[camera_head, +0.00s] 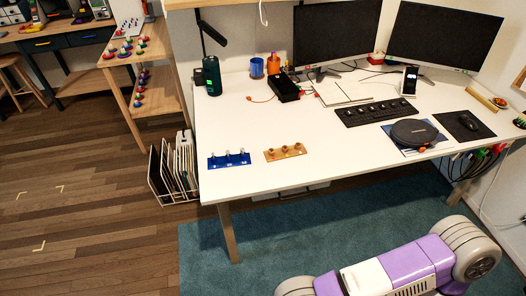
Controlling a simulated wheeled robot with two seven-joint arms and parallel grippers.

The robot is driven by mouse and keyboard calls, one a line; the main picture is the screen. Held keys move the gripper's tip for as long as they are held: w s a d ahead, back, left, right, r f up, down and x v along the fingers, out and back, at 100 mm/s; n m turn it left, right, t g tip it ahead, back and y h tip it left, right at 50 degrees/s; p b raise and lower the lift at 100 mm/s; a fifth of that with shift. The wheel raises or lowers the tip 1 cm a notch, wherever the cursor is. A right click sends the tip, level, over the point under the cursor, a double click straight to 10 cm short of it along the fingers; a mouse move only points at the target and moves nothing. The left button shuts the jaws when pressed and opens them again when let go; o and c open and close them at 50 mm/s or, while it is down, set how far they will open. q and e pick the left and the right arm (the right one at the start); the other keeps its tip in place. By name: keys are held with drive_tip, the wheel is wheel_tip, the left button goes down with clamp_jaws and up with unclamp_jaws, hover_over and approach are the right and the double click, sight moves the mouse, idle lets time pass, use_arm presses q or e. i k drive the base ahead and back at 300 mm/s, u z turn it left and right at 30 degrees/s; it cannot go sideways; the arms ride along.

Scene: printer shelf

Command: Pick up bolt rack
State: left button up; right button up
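Two small racks lie near the front left of the white desk (315,175). One is a blue rack (229,161) with several upright, bolt-like metal pieces on it. The other is a tan rack (284,153) with several orange-brown pieces on top, to the right of the blue one with a gap between them. Which of them is the bolt rack I cannot tell for sure; the pieces are small. Neither of my grippers is in view, and nothing touches either rack.
A dark green bottle (212,76), a black box (285,88), a keyboard (375,112) and a black round device (414,132) stand farther back or right. A white wire rack (175,172) stands on the floor at the desk's left. The desk front between racks and device is clear.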

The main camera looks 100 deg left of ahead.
sight(272, 155)
drive_tip(key=u, duration=2.3)
drive_tip(key=i, duration=0.4)
drive_tip(key=u, duration=0.6)
